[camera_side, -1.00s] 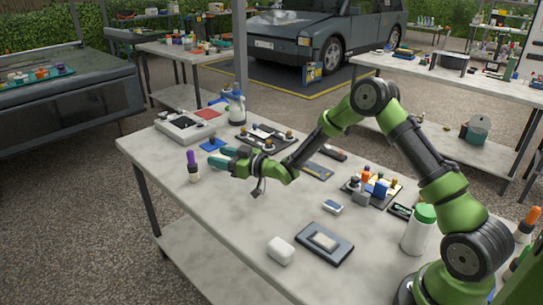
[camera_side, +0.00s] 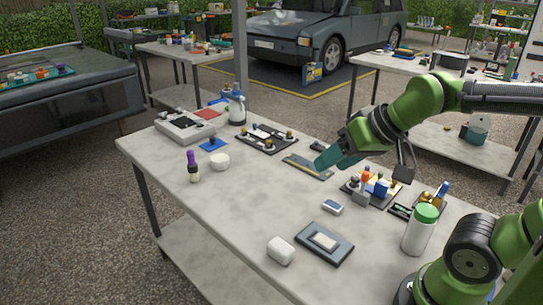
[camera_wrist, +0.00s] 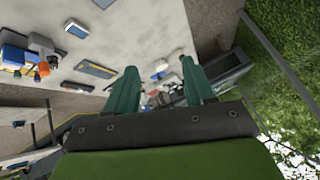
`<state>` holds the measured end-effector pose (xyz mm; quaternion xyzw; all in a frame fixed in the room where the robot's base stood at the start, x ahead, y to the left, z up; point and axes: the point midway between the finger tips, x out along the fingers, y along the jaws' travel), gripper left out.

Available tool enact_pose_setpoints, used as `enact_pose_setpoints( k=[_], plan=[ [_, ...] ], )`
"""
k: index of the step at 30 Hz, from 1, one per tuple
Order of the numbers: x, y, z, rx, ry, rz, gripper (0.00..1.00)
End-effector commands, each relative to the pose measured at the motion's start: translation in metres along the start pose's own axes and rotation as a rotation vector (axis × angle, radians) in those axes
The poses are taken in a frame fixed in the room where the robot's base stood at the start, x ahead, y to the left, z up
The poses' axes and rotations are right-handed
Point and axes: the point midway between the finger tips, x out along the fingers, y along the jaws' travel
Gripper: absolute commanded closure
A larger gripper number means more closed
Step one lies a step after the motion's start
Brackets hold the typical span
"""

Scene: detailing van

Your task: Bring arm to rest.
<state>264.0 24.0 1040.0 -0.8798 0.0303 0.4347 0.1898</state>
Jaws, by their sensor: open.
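My gripper (camera_side: 326,160) is raised above the table (camera_side: 225,225), over its back middle part, with the arm folded back toward its base at the right. In the wrist view its two teal fingers (camera_wrist: 158,88) stand apart with nothing held between them. From the side, the fingers overlap into one shape near a flat dark tray with a yellow edge (camera_side: 308,166); the fingers look to be above it, and I cannot see any contact.
A caddy (camera_side: 352,188) with colored bottles stands below the wrist. A white bottle with a green cap (camera_side: 419,235) stands near the base. A purple-topped bottle (camera_side: 193,168) and a round white item (camera_side: 219,161) stand at the left.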

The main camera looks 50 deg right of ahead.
Motion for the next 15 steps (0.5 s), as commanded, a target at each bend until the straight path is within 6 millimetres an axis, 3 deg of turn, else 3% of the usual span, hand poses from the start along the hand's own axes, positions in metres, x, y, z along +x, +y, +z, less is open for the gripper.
enact_pose_setpoints(
  k=[5,15],
  plan=[
    [-0.013,0.0,0.027,0.041,-0.054,-0.033,0.47],
    [-0.013,-0.001,0.028,0.043,-0.059,-0.034,0.47]
  ],
)
